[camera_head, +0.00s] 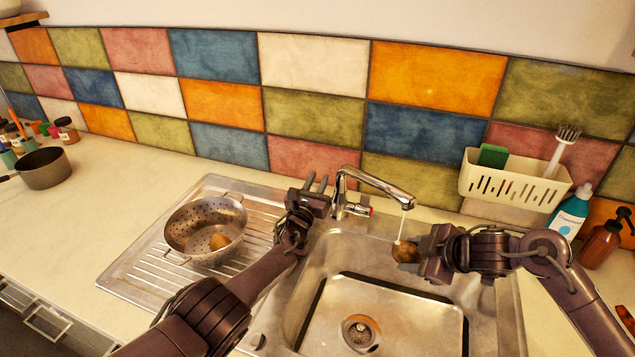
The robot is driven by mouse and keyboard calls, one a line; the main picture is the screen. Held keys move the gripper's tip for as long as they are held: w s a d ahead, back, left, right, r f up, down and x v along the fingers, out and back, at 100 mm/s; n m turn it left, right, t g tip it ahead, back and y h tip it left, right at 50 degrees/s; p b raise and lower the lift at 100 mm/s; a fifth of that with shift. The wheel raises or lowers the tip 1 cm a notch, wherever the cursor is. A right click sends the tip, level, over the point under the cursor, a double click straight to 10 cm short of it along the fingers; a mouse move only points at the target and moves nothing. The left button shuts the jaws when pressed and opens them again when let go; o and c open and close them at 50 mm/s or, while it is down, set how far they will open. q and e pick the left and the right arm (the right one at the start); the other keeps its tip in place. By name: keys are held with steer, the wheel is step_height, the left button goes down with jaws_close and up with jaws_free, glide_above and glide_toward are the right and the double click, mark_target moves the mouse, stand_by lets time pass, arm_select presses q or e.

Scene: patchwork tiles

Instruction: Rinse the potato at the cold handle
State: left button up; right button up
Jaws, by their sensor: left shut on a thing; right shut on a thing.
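The tap (375,183) stands at the back of the sink, and a thin stream of water (402,225) runs from its spout. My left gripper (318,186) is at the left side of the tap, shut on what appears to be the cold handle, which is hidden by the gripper. A red-marked handle (368,211) shows on the tap's right side. My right gripper (422,247) is shut on a brown potato (404,252), holding it above the basin under the spout, where the stream meets its top.
The steel sink basin (385,290) has a drain (360,333). On the drainboard (140,268) stands a colander (185,218) with a yellowish-brown item (220,241) inside. A cream caddy (510,188) with a sponge and brush, plus bottles (568,214), stands at right. A pot (43,170) stands far left.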

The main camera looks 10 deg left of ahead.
arm_select(q)
steer(key=shift+r, duration=0.1)
steer(key=o, duration=1)
steer(key=shift+w+a+g, duration=0.1)
steer(key=shift+w+g, duration=0.15)
steer(key=shift+g, duration=0.15)
